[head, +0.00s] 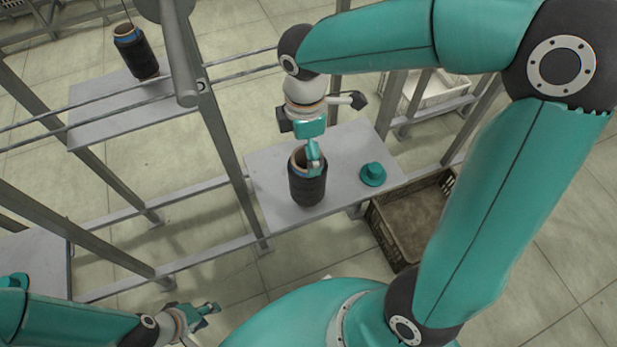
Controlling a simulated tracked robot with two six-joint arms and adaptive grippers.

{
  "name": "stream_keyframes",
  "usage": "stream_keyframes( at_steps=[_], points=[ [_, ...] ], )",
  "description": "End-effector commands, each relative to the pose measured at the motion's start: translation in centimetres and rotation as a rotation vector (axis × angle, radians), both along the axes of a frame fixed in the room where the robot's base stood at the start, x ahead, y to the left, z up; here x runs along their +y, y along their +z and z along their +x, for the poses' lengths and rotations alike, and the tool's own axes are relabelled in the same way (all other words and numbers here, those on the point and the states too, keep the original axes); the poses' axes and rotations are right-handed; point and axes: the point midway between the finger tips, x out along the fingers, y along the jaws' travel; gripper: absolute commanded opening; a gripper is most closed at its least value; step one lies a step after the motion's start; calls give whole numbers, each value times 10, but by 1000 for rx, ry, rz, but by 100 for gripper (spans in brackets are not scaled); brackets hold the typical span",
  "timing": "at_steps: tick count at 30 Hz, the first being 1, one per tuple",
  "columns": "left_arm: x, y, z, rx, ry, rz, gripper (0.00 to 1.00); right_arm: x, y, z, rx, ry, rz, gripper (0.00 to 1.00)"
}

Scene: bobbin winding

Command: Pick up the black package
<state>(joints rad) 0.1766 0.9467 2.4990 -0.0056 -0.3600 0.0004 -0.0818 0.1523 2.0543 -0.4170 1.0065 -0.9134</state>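A black package (307,188), a dark bobbin with a blue and tan core rim at its top, stands upright on the grey shelf plate (270,190) in the middle. My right gripper (315,162) points down at the package's top, its teal finger overlapping the core rim. Whether its fingers are closed on the rim is not clear. My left gripper (207,313) is low at the left over the floor, away from both packages. Its fingers look apart, with nothing between them.
A teal hat-shaped piece (372,175) lies on the middle plate, right of the package. A brown crate (388,242) stands on the floor at right. A pale crate (432,91) is behind it. Metal frame posts (222,135) and rails cross the left side.

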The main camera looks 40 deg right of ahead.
Motion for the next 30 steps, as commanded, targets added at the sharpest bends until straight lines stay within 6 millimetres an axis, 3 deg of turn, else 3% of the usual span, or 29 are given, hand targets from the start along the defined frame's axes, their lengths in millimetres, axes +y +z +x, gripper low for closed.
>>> stream_keyframes(
  at_steps=[3,12,21,30],
  points=[
    [0,-6,0,0,0,0,40,1,-23,0,3,2,0,100],
    [0,-10,0,0,0,0,40,1,-43,0,1,3,0,100],
    [0,-20,0,0,0,0,40,-1,-83,-1,3,5,0,100],
    [0,-20,0,0,0,0,40,-1,-88,0,-1,5,1,100]
  ],
)
